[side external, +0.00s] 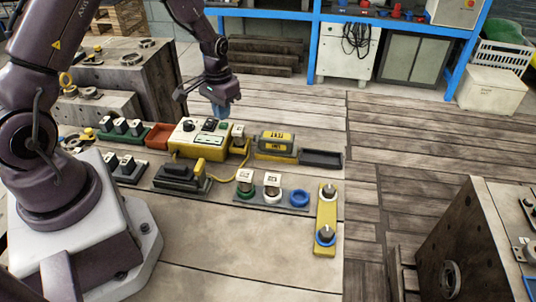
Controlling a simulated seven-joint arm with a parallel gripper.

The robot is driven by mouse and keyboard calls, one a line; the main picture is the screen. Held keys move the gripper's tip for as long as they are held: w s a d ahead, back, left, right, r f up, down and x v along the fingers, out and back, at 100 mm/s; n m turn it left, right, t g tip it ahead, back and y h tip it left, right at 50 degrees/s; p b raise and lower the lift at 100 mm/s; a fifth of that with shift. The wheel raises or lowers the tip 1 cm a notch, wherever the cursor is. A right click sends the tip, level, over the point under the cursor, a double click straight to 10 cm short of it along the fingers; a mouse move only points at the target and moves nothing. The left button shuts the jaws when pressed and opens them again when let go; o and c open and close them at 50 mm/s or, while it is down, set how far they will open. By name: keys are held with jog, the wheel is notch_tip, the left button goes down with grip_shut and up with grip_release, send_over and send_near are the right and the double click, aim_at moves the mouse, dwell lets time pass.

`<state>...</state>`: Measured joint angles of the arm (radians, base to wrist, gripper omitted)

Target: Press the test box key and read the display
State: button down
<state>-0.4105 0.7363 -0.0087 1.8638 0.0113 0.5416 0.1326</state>
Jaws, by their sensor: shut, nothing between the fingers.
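The yellow test box (180,149) stands on the bench in the middle of the side external view. Its sloped face carries dark knobs, a small green part and a pale panel (208,139). I cannot tell for certain which part is the key, and any display reading is too small to make out. My gripper (221,112) points down above the back right part of the box. Its blue fingertips are shut with nothing between them. They look apart from the box, though the exact gap is hard to judge.
A yellow block (277,139) with dark lettering and a dark tray (321,158) stand right of the box. A yellow cable (236,175) runs nearby. In front are a black device (181,178), jars on a grey holder and a yellow plate (327,203). Heavy moulds stand behind left.

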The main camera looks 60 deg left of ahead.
jog(key=shift+f, duration=1.15)
dwell(0.4)
jog(key=shift+r, duration=3.5)
jog(key=shift+s, duration=0.1)
jog(key=s+d+r+m+t, duration=0.1)
jog(key=s+d+r+t, duration=0.1)
jog(key=s+d+r, duration=0.6)
jog(key=s+d+r+m+t, duration=0.2)
jog(key=s+d+r, duration=0.5)
jog(key=r, duration=0.7)
jog(key=shift+s+d+r+t, duration=0.2)
jog(key=shift+s+d+t, duration=0.15)
jog(key=shift+s+t, duration=0.55)
